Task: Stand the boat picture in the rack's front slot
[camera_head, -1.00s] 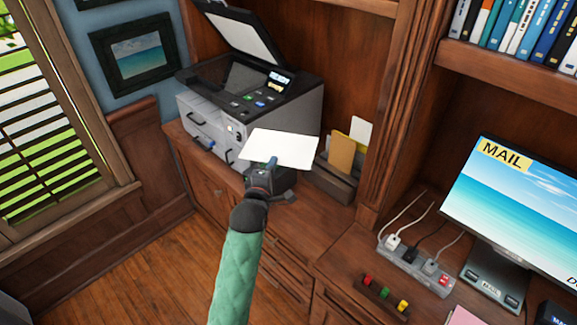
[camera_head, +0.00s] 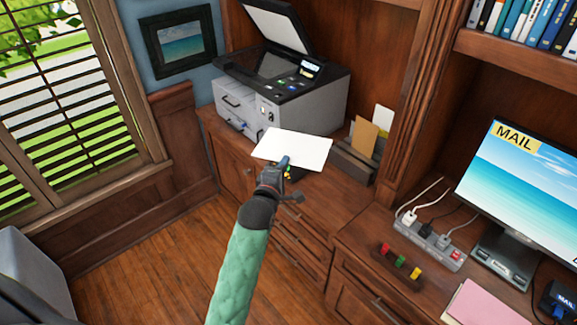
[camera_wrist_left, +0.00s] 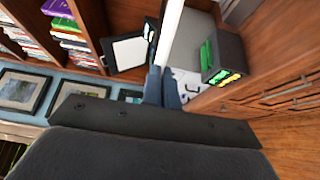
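My left gripper (camera_head: 283,165) is shut on the near edge of a white card (camera_head: 292,149). The card is held above the cabinet top, in front of the printer and left of the rack. The face I see is blank, so no boat shows. In the left wrist view the card (camera_wrist_left: 171,35) is nearly edge-on between the blue fingers (camera_wrist_left: 161,88). The wooden rack (camera_head: 352,165) stands right of the printer. A tan envelope (camera_head: 364,139) and a white card at the back (camera_head: 382,118) stand upright in it. My right gripper is not in view.
The printer (camera_head: 318,105) stands with its lid raised behind the held card. A wooden upright (camera_head: 412,100) rises right of the rack. A power strip (camera_head: 428,243), colored blocks (camera_head: 400,262) and a monitor (camera_head: 530,190) occupy the desk. Small green and yellow items (camera_wrist_left: 225,75) sit below the card.

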